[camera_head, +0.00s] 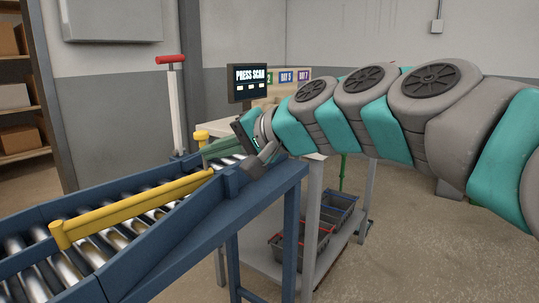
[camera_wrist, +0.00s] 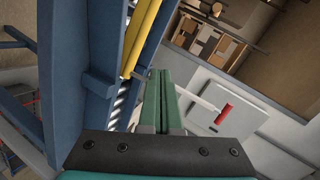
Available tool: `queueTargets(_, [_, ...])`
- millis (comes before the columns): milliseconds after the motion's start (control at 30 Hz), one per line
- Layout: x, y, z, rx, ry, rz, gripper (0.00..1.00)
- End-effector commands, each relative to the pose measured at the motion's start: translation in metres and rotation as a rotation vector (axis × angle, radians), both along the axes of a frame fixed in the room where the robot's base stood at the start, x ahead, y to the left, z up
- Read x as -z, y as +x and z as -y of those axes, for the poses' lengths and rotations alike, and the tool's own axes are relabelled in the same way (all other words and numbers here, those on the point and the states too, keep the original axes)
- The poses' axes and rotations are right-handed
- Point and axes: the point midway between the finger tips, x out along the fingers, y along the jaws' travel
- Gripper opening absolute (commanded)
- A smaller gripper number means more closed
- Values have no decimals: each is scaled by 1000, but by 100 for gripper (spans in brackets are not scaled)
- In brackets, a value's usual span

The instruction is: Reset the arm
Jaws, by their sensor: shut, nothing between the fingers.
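My gripper (camera_wrist: 158,84) is shut and empty in the wrist view, its two green fingers pressed side by side. In the head view my gripper (camera_head: 220,146) is over the far end of the roller conveyor, reaching in from the right with my grey and teal arm. The arm is stretched out across the right half of the head view. Part of the wrist hides the conveyor's far corner. I cannot tell whether the fingers touch the conveyor.
The blue-framed conveyor (camera_head: 150,255) has a yellow bar (camera_head: 140,208) over its rollers. A red-handled post (camera_head: 173,105) stands behind it. A screen reading "PRESS SCAN" (camera_head: 252,83) is close behind my wrist. A cart (camera_head: 310,230) with bins stands below my arm. Shelves (camera_head: 25,95) are far left.

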Motion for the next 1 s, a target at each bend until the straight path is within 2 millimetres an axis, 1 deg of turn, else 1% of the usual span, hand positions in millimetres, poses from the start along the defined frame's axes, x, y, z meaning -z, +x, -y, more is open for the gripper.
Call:
queueTargets(33, [31, -13, 7, -12, -82, -21, 0])
queueTargets(100, [71, -30, 19, -35, -192, -50, 0])
queueTargets(167, [101, -46, 30, -54, -278, -78, 0])
queueTargets(200, [122, -57, 39, -67, -334, -99, 0])
queueTargets(267, [151, -72, 54, -83, -417, -131, 0])
queueTargets(300, [172, -85, 66, -98, -474, -159, 0])
queueTargets(367, [202, -106, 87, -119, -563, -202, 0])
queueTargets(400, [221, -121, 101, -132, -618, -233, 0])
queueTargets(467, [248, -143, 123, -154, -698, -284, 0])
queueTargets(500, [264, -160, 139, -170, -751, -321, 0])
queueTargets(533, [276, -173, 150, -182, -789, -352, 0])
queueTargets(600, [298, -201, 177, -205, -869, -412, 0])
queueTargets(700, [323, -239, 210, -239, -959, -503, 0])
queueTargets(800, [338, -268, 233, -265, -1021, -572, 0])
queueTargets(900, [345, -285, 247, -281, -1055, -612, 0])
queueTargets(1000, [347, -291, 253, -287, -1069, -626, 0])
